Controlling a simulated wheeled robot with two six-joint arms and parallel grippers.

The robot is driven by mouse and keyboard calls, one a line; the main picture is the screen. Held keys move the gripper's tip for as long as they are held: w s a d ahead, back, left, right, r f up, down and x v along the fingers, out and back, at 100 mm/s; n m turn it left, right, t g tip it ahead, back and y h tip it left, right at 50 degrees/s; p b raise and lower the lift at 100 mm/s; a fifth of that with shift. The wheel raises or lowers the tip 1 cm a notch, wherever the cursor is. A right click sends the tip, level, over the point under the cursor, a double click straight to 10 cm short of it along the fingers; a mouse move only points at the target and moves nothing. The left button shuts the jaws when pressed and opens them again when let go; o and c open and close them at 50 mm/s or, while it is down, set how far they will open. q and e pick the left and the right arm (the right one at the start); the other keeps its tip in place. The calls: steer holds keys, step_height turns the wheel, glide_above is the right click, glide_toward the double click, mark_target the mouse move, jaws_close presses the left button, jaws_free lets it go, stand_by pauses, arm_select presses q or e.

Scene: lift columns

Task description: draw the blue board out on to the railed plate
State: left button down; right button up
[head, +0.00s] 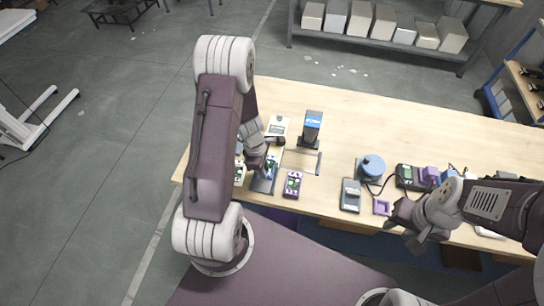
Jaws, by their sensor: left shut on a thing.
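The blue board (272,164) is small and partly hidden by my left gripper. It lies over a dark grey-blue plate (263,185), which looks like the railed plate; its rails are too small to make out. My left gripper (261,167) reaches down over the plate from above and is shut on the blue board, near its left side. How far the board lies on the plate is hidden by the gripper. My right gripper (408,229) is over the table's front edge at the right, far from the board, and its finger gap is unclear.
A purple board (292,184) lies right of the plate, and a pale board with green (239,174) lies left. A dark column (311,128) with a blue top stands behind. A blue round device (371,167) and a grey device (350,196) stand right. The table's back middle is clear.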

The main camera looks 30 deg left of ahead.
arm_select(q)
steer(key=shift+s+d+b, duration=0.25)
steer(key=shift+s+b, duration=0.55)
steer(key=shift+s, duration=0.15)
steer(key=shift+s+d+b, duration=0.2)
steer(key=shift+s+b, duration=0.6)
steer(key=shift+s, duration=0.1)
steer(key=c, duration=1.4)
jaws_free()
step_height(320, 180, up, 6)
steer(key=p, duration=0.6)
